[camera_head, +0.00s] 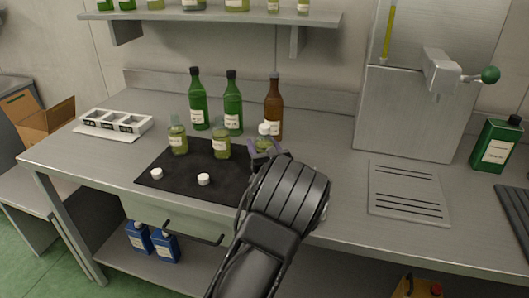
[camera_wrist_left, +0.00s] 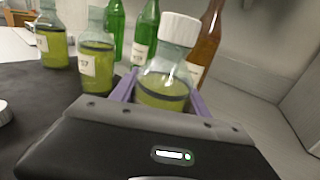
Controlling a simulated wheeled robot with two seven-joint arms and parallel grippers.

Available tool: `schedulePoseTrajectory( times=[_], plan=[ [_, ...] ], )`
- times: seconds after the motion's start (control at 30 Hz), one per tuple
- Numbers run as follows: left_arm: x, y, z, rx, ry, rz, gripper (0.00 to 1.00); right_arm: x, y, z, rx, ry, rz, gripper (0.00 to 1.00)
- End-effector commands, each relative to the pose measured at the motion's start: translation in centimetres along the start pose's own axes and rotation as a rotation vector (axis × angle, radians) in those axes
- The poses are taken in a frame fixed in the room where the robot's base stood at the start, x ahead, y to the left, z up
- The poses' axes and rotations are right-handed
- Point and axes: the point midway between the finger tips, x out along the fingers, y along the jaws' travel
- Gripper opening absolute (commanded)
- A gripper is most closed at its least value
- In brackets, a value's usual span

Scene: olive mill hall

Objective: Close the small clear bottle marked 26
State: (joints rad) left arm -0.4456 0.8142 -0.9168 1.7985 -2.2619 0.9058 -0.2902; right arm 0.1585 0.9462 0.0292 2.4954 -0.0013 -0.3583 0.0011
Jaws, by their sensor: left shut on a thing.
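My left gripper (camera_head: 264,148) is shut around the body of a small clear bottle of yellow-green oil (camera_wrist_left: 162,88), with its purple fingers on either side. A white cap (camera_wrist_left: 180,29) sits on this bottle's neck; it also shows in the head view (camera_head: 265,129). I cannot tell whether it is fully tightened. The held bottle's label is hidden, so I cannot read its number. Two similar small bottles stand uncapped on the black mat, one at the left (camera_head: 178,139) and one nearer the gripper (camera_head: 221,144). My right gripper is not in view.
Two loose white caps, the left one (camera_head: 156,173) and the right one (camera_head: 204,179), lie on the black mat (camera_head: 180,187). Green bottles (camera_head: 197,108) and a brown bottle (camera_head: 273,105) stand behind. A white compartment tray (camera_head: 116,124) is at left. A metal press stand (camera_head: 404,112) is at right.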

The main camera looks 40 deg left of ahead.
Motion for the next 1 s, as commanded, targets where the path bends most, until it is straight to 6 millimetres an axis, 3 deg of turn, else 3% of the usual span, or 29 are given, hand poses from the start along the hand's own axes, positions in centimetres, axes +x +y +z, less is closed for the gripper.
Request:
schedulePoseTrajectory(
  times=[0.47, 0.67, 1.0],
  plan=[
    [0.0, 0.0, 0.6, -0.003, -0.003, 0.0, 0.0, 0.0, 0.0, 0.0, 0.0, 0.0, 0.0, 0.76],
    [0.0, 0.0, 3.0, -0.006, -0.004, 0.0, 0.0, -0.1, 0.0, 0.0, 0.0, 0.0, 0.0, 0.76],
    [0.0, 0.0, 8.9, -0.005, -0.003, 0.001, 0.0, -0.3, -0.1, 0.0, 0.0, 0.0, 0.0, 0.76]
  ],
)
